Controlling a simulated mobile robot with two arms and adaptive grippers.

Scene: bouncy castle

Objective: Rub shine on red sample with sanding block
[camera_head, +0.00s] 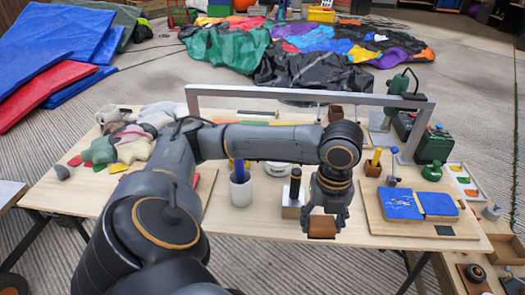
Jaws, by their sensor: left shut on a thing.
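My left arm reaches in from the left across the wooden table, and my left gripper (323,210) points down at its front middle. It is shut on a brown block (322,228), which looks like the sanding block. I cannot tell whether the block touches the tabletop. I cannot tell whether either is the red sample. My right gripper is not in view.
Right of my gripper, two blue pads (400,204) lie on a wooden board (395,228). A white cup (241,190) and a black-handled tool (295,188) stand left of it. A grey frame (300,93) spans the table's back. Fabric scraps (132,148) fill the left.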

